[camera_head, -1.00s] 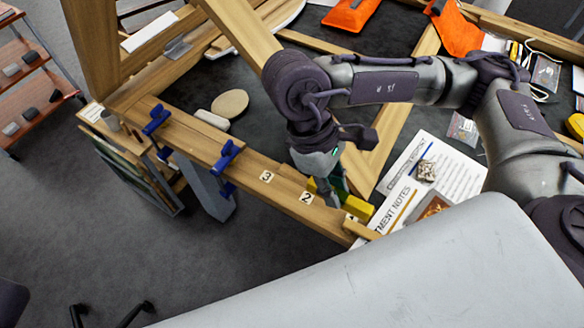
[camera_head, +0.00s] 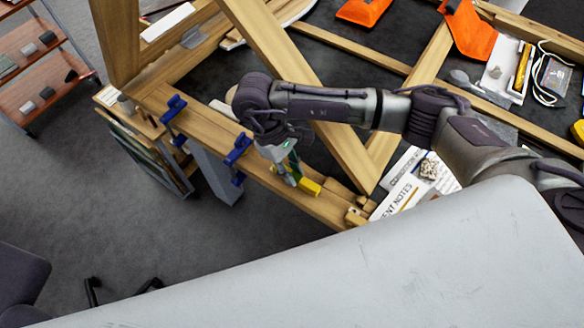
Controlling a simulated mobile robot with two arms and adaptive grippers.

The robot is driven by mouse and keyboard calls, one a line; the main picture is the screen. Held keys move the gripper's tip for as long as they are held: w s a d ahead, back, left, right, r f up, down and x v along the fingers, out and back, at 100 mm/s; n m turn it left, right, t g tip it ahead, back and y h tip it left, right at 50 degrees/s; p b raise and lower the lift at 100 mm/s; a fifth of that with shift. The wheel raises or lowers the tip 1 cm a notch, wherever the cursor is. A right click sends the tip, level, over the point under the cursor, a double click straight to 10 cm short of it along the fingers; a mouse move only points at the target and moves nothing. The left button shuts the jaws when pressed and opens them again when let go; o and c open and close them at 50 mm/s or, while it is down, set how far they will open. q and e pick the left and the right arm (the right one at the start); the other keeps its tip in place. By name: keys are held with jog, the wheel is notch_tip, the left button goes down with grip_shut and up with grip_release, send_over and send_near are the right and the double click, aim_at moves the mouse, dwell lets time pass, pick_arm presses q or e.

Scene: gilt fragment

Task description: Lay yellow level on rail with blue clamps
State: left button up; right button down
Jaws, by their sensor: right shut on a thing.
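The yellow level (camera_head: 309,187) is in the jaws of my right gripper (camera_head: 288,176), at the wooden rail (camera_head: 329,210). Its right end shows; the gripper hides the rest. I cannot tell whether the level touches the rail or hangs just above it. Two blue clamps are fixed on the rail to the left: the nearer blue clamp (camera_head: 237,151) is close to my gripper, and the farther blue clamp (camera_head: 173,108) is nearer the wooden post. My left gripper is not in view.
A wooden diagonal beam (camera_head: 300,85) rises behind my right gripper. Printed notes (camera_head: 402,190) with a small stone-like piece (camera_head: 428,170) lie right of the rail. Orange pouches (camera_head: 467,30) lie at the back. A shelf cart (camera_head: 40,90) stands at the far left.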

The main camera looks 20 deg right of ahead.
jog(key=shift+f, duration=0.5)
jog(key=shift+f+b, duration=0.2)
jog(key=shift+b, duration=0.15)
jog(key=c, duration=1.1)
grip_release()
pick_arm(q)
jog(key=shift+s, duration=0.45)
pick_arm(e)
jog(key=shift+o, duration=0.2)
jog(key=shift+r, duration=0.15)
